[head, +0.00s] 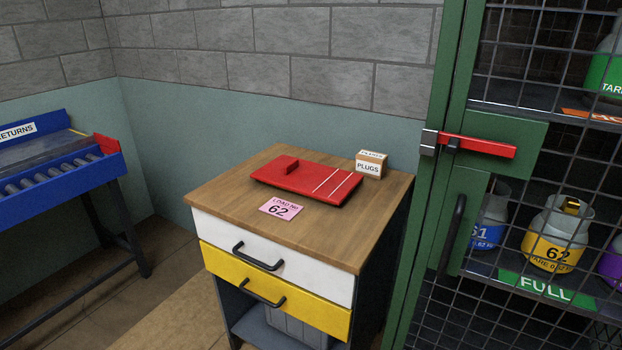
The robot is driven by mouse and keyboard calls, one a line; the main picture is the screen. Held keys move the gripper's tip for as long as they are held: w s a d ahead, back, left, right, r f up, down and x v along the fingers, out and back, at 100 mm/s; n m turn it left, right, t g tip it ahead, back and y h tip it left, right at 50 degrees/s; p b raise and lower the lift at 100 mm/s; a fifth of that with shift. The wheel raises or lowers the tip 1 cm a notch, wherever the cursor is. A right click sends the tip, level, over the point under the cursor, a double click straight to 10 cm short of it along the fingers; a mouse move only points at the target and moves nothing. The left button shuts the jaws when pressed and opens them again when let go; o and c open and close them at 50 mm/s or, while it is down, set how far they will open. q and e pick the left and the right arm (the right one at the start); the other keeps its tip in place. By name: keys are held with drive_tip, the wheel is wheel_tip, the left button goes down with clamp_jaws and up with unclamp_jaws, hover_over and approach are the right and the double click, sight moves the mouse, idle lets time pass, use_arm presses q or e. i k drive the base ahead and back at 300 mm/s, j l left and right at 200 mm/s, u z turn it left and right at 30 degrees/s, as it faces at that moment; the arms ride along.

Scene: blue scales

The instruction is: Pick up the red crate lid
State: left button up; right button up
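The red crate lid (290,182) lies flat on the wooden top of a small drawer cabinet (230,197). Neither of my grippers shows in the head view.
A pink card marked 62 (281,208) lies in front of the lid, and a PLUGS box (370,164) stands behind its right end. A green mesh cage (465,215) with gas cylinders stands close on the right. A blue roller conveyor (60,170) is at left.

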sight(328, 185)
drive_tip(key=i+j+z, duration=0.55)
drive_tip(key=j+z, duration=0.15)
drive_tip(key=j, duration=0.2)
drive_tip(key=i+j+z, duration=0.2)
drive_tip(key=j, duration=0.15)
drive_tip(key=k, duration=0.1)
